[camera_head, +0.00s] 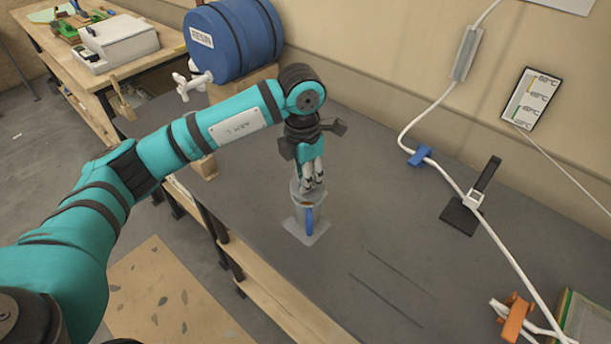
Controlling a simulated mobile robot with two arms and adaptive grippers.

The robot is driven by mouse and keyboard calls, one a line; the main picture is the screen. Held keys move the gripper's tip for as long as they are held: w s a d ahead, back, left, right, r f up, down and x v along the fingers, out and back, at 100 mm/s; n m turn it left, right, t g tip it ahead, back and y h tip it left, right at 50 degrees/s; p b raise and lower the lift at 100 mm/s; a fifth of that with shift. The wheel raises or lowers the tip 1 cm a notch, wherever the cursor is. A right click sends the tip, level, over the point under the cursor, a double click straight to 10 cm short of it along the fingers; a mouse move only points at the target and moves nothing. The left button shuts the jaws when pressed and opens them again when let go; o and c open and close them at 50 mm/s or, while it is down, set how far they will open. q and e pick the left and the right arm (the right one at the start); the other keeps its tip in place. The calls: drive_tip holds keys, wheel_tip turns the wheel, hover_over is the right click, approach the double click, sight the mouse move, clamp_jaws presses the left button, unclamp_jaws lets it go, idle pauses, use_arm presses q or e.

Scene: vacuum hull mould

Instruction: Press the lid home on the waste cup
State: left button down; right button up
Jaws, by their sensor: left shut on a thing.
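The waste cup (299,217) stands upright on a pale square base plate on the grey bench, with a blue upright part on its near side. A grey lid (297,188) shows at the top of the cup, right under my left gripper (312,186). The left gripper points down over the cup, its fingers shut on the lid. The fingers hide part of the lid, and I cannot tell whether it is fully seated. My right gripper is not in view.
A blue drum (232,45) with a white tap lies on a wooden stand behind. A white hose (440,170) runs down the right side past a blue clip (420,156), a black stand (462,215) and an orange clamp (515,315). The bench right of the cup is mostly clear.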

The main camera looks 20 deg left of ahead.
use_arm(q)
drive_tip(key=shift+f+b, duration=0.75)
drive_tip(key=shift+f, duration=0.15)
drive_tip(key=c, duration=1.2)
unclamp_jaws()
drive_tip(key=shift+r, duration=0.1)
drive_tip(key=r, duration=1.2)
drive_tip(key=shift+s+a, duration=0.15)
drive_tip(key=shift+s, duration=0.05)
